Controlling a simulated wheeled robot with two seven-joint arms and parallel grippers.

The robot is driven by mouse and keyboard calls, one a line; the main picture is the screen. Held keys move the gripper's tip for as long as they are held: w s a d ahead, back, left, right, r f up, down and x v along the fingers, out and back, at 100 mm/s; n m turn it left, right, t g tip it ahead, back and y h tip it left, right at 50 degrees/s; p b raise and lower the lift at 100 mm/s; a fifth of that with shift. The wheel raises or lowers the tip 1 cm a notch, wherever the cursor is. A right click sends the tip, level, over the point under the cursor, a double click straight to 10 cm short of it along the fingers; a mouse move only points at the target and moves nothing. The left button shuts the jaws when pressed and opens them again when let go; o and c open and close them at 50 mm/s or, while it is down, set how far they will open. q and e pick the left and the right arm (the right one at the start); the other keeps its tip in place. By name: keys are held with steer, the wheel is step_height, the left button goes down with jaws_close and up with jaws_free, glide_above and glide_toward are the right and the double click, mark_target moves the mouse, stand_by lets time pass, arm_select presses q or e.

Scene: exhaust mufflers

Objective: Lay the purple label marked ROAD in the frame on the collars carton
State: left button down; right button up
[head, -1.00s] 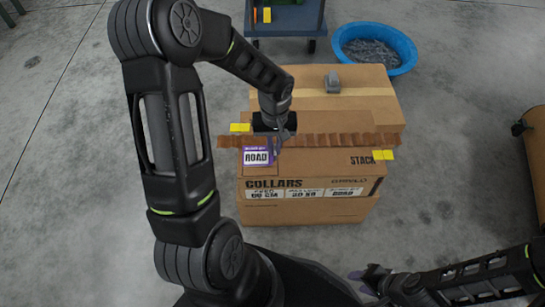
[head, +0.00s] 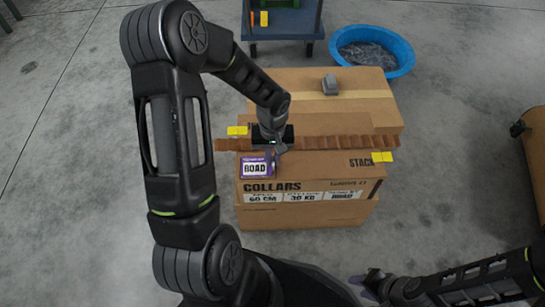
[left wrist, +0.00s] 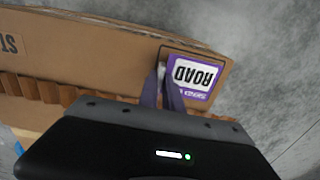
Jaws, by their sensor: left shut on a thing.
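The purple label marked ROAD (head: 256,168) is at the left front of the top of the collars carton (head: 310,168). In the left wrist view the label (left wrist: 192,75) overlaps a thin dark outlined frame (left wrist: 165,47) on the carton. The label looks flat against or very close to the cardboard; I cannot tell if it touches. My left gripper (head: 276,149) is shut on the label's edge, and its fingers also show in the left wrist view (left wrist: 158,88). My right gripper (head: 368,285) is low at the bottom of the head view, away from the carton; its jaws are unclear.
A corrugated brown strip (head: 330,142) runs across the carton, with yellow tags (head: 382,157) near its ends. A grey object (head: 330,84) sits on the box behind. A blue tub (head: 372,50) and a cart (head: 285,25) stand farther back. Grey floor surrounds the carton.

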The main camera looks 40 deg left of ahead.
arm_select(q)
steer(key=shift+f, duration=0.2)
steer(key=c, duration=1.5)
jaws_free()
steer(key=shift+r, duration=0.1)
steer(key=shift+r, duration=0.3)
step_height(320, 180, up, 12)
steer(key=p, duration=0.3)
steer(key=shift+f, duration=0.15)
